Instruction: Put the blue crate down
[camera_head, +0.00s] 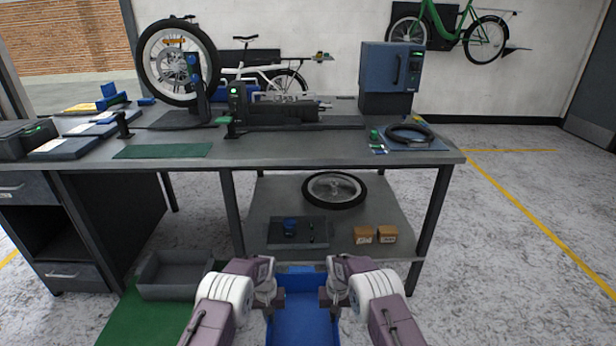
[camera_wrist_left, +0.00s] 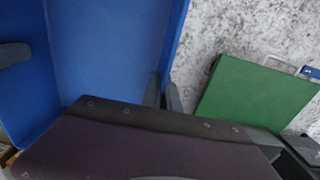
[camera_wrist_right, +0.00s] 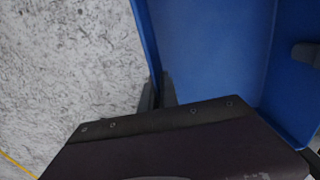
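The blue crate (camera_head: 303,312) is in front of me, between my two grippers, at the bottom middle of the head view. It looks empty, and its inside also shows in the left wrist view (camera_wrist_left: 105,50) and the right wrist view (camera_wrist_right: 215,50). My left gripper (camera_head: 268,285) has its fingers closed on either side of the crate's left wall. My right gripper (camera_head: 334,285) has its fingers closed on the right wall in the same way. The crate's underside is hidden, so I cannot tell its height above the floor.
A green mat (camera_head: 140,325) lies on the floor at left, with a grey bin (camera_head: 176,275) by it. The workbench (camera_head: 270,152) stands ahead; its lower shelf (camera_head: 262,205) holds a wheel, a dark tray and small boxes. Open floor (camera_head: 510,270) is at right.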

